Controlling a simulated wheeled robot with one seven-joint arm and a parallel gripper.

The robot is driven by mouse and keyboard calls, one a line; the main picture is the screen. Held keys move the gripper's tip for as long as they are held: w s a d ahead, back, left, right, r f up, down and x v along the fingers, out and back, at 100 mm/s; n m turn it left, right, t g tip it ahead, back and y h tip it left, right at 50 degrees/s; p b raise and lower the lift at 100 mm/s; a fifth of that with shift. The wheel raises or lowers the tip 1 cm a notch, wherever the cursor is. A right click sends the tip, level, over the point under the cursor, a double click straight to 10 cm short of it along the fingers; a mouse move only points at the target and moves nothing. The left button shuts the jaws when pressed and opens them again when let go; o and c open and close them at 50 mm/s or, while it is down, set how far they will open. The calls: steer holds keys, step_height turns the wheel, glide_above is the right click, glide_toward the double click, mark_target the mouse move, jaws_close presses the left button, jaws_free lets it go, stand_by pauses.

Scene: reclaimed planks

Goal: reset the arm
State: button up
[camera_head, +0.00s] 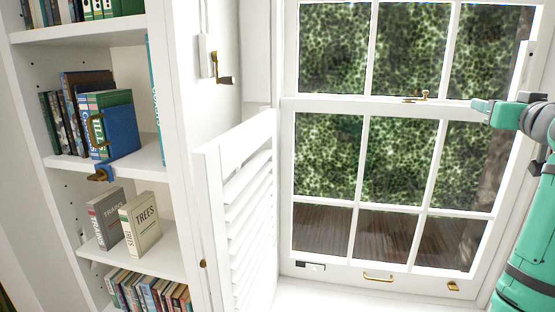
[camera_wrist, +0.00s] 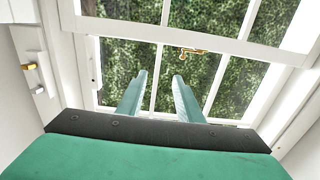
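My arm is teal with dark joints and shows at the right edge of the head view. The end of my gripper (camera_head: 482,105) is raised in front of the right part of the window (camera_head: 362,110). In the wrist view, the two teal fingers of my gripper (camera_wrist: 160,82) stand apart with a clear gap between them. Nothing is held between them. The window with its white frame (camera_wrist: 150,30) and brass latch (camera_wrist: 192,50) is behind the fingers.
A white bookshelf (camera_head: 155,120) with books stands at the left. A louvered shutter (camera_head: 240,200) juts out beside the window. A brass handle (camera_head: 378,278) is on the lower window rail. The space before the middle panes looks clear.

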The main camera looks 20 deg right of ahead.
steer(key=w+a+f, duration=0.3)
steer(key=w+f, duration=0.1)
steer(key=f, duration=0.7)
steer(key=w+a+f+m, duration=0.1)
steer(key=w+a+f, duration=0.25)
steer(key=f, duration=0.65)
steer(key=w+a+f, duration=0.2)
steer(key=w+f, duration=0.3)
steer(key=f, duration=0.6)
steer(key=s+a+f+y, duration=0.1)
steer(key=a+f, duration=0.8)
steer(key=f, duration=0.3)
steer(key=s+a+f+y, duration=0.1)
steer(key=a+f, duration=0.8)
steer(key=f, duration=0.4)
steer(key=s+a+f+n+y, duration=0.1)
steer(key=s+a+f, duration=0.75)
steer(key=a, duration=0.35)
steer(key=s+a+f+n+y, duration=0.1)
steer(key=s+a+f, duration=0.6)
steer(key=s+a, duration=0.4)
steer(key=s+a+r+n+y, duration=0.2)
steer(key=s+a, duration=0.5)
steer(key=s, duration=0.6)
steer(key=s+a+r+n+y, duration=0.2)
steer(key=s+a+r, duration=0.3)
steer(key=s+a, duration=0.3)
steer(key=s, duration=0.4)
steer(key=shift+s+n, duration=0.3)
steer(key=shift+s, duration=0.05)
